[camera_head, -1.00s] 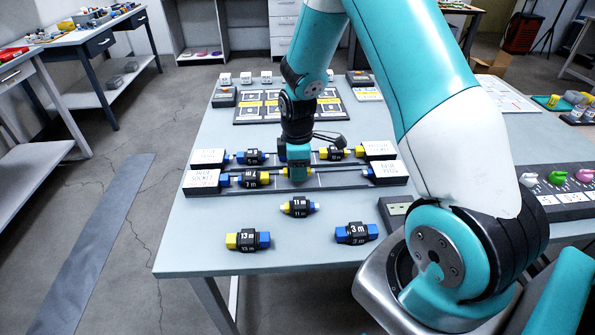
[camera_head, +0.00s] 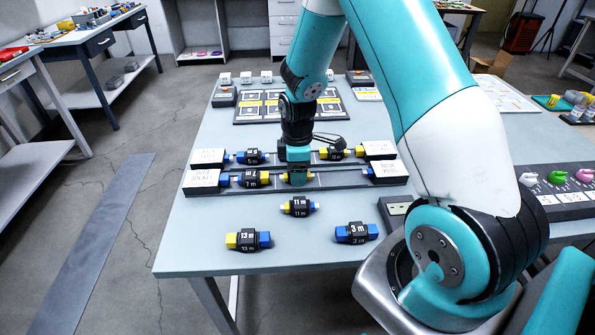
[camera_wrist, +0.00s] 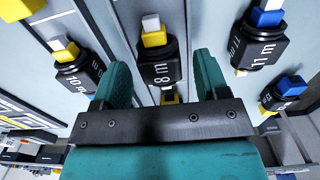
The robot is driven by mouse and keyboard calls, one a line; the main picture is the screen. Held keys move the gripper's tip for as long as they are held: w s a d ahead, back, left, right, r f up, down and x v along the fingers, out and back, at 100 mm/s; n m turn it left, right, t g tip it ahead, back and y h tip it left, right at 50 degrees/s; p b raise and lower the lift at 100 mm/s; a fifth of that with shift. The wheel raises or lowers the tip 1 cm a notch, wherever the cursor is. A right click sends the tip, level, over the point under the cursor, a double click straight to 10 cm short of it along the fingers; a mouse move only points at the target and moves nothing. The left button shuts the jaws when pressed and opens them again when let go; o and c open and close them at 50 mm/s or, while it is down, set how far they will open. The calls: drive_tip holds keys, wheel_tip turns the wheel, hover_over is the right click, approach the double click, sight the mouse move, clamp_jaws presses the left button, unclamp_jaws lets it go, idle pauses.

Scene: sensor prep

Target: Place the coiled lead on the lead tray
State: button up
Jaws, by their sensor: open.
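Several coiled leads with black bodies and coloured plug ends lie on the table. My gripper (camera_head: 299,178) is over the front dark rail tray (camera_head: 338,180), in the middle. In the wrist view its two turquoise fingers are apart, on either side of a lead marked 8 m (camera_wrist: 160,72) with yellow ends. I cannot tell whether they touch it. My gripper hides most of this lead in the head view. Another lead (camera_head: 253,179) lies on the same tray to the left. Leads marked 11 m (camera_head: 299,207), 13 m (camera_head: 248,240) and 3 m (camera_head: 356,233) lie in front.
White labelled blocks (camera_head: 202,178) (camera_head: 387,172) stand at the tray's ends. Behind it is a second row with more leads (camera_head: 333,154). A dark board with white and yellow cells (camera_head: 264,112) lies farther back. Bare tabletop shows at the front left.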

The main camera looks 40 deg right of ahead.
wheel_tip(320, 180, up, 11)
drive_tip(key=s+a+r+m+y, duration=0.1)
drive_tip(key=s+a+r, duration=0.3)
drive_tip(key=a, duration=0.3)
drive_tip(key=s+a+r+m+y, duration=0.1)
drive_tip(key=s+a+r, duration=0.3)
drive_tip(key=a, duration=0.3)
drive_tip(key=s+a+r+m+y, duration=0.1)
drive_tip(key=s+a+r, duration=0.1)
drive_tip(key=s+a, duration=0.2)
drive_tip(key=s+a+r+m+y, duration=0.1)
drive_tip(key=s+a, duration=0.3)
drive_tip(key=s, duration=0.6)
drive_tip(key=shift+s+a+r, duration=0.15)
drive_tip(key=shift+a+r, duration=0.1)
drive_tip(key=shift+r, duration=0.65)
